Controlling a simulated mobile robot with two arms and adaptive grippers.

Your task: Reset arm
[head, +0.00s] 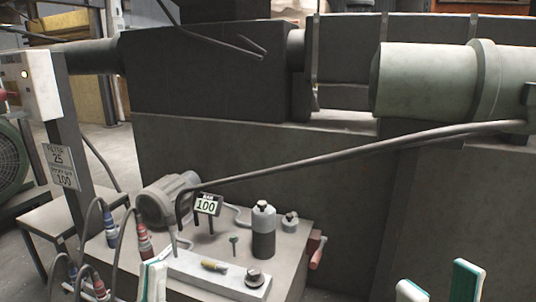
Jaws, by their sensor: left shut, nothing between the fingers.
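My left gripper (157,265) shows at the bottom, left of centre, with white and green fingers close together. It is shut and empty, in front of the near edge of the small work table (285,262). My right gripper (438,279) shows at the bottom right. Its two white and green fingers stand well apart with nothing visible between them. Both arms are mostly below the picture.
Large grey machinery (240,160) stands behind. Cables with coloured connectors (144,240) hang at left.

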